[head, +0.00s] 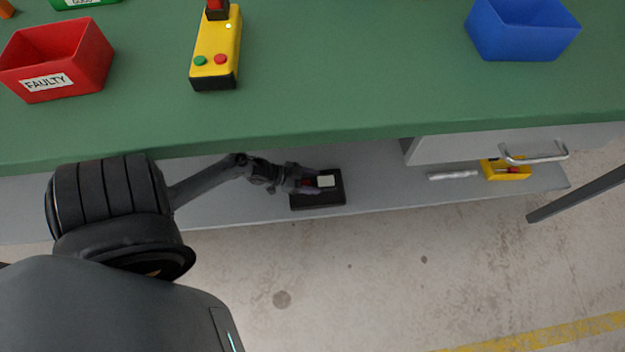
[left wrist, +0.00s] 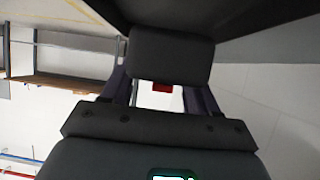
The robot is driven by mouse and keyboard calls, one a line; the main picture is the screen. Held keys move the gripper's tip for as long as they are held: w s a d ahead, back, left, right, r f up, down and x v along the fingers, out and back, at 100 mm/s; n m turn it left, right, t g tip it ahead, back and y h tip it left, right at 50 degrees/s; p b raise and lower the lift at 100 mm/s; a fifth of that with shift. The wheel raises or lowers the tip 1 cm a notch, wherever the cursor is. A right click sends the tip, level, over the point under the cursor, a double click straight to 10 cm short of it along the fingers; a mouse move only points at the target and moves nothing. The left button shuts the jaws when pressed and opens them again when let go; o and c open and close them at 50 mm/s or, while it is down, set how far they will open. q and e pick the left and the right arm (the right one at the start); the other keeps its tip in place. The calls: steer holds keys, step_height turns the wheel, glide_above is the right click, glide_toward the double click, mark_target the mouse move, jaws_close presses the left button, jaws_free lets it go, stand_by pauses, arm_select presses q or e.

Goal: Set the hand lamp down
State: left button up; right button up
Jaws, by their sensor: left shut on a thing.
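My left gripper (head: 312,183) reaches under the green bench top, just over the grey lower shelf. It is shut on the hand lamp (head: 326,181), whose pale square face and a red part show at the fingertips. The lamp is over a black pad (head: 337,198) on the shelf; I cannot tell whether it touches the pad. In the left wrist view, the lamp's dark block (left wrist: 170,55) lies across the fingers (left wrist: 162,95), with a small red part between them. My right gripper is not in view.
The bench top (head: 330,70) overhangs the lower shelf (head: 230,212). A red bin (head: 55,60), yellow control box (head: 216,50) and blue bin (head: 520,30) stand on top.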

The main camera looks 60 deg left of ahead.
arm_select(q)
steer(key=shift+w+f, duration=0.2)
steer(key=shift+f, duration=0.15)
steer(key=f+b, duration=0.1)
steer(key=f, duration=0.1)
steer(key=f+b, duration=0.1)
steer(key=shift+s+d+f+b, duration=0.15)
steer(key=shift+s+f+b, duration=0.05)
steer(key=shift+f+b, duration=0.2)
steer(key=shift+r, duration=0.2)
steer(key=shift+w, duration=0.1)
steer(key=shift+f, duration=0.2)
steer(key=o, duration=1.2)
